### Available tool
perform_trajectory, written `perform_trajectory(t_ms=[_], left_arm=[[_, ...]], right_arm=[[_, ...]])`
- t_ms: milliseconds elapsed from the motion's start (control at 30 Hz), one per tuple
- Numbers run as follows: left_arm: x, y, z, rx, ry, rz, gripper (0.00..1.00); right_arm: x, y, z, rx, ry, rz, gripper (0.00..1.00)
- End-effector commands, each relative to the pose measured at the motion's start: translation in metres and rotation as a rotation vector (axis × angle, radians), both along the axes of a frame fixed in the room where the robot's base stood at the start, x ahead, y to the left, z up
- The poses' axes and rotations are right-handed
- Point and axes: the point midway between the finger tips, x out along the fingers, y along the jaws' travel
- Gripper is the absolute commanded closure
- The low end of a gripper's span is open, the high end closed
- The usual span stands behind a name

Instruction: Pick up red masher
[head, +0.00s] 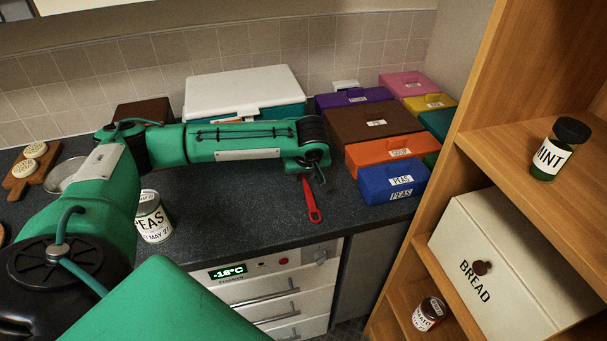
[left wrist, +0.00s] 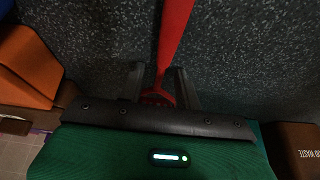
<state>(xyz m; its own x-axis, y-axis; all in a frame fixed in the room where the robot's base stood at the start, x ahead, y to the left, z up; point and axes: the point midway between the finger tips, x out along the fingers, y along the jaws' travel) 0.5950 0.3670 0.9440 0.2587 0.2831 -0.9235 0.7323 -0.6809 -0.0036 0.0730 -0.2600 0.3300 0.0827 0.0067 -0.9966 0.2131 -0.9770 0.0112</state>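The red masher (head: 312,202) lies on the dark speckled worktop (head: 250,215), its handle pointing toward the front edge. In the head view my left gripper (head: 307,176) is over its far part and hides it. In the left wrist view the masher (left wrist: 173,45) runs between the two fingers of my left gripper (left wrist: 159,78). The fingers stand apart, with a gap on both sides of the red shaft at the fingertips. The masher's wider end is partly hidden by the gripper body. My right gripper is not in view.
Several labelled boxes, among them a blue PEAS box (head: 393,182) and an orange one (head: 385,155), stand right of the masher. A PEAS can (head: 153,222) stands left. A wooden shelf (head: 505,140) rises at right. Worktop between can and masher is clear.

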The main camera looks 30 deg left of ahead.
Motion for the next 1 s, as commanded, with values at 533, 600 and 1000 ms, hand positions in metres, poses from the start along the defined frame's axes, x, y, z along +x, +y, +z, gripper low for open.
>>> perform_trajectory(t_ms=[533,600,1000], left_arm=[[0.0,0.0,0.001,-0.001,-0.001,0.0,1.0],[0.0,-0.001,0.002,-0.001,-0.001,0.0,1.0],[0.001,-0.001,0.055,-0.002,-0.005,0.0,1.0]], right_arm=[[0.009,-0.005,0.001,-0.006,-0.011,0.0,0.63],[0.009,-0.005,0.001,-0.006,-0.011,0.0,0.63],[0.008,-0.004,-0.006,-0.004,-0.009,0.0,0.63]])
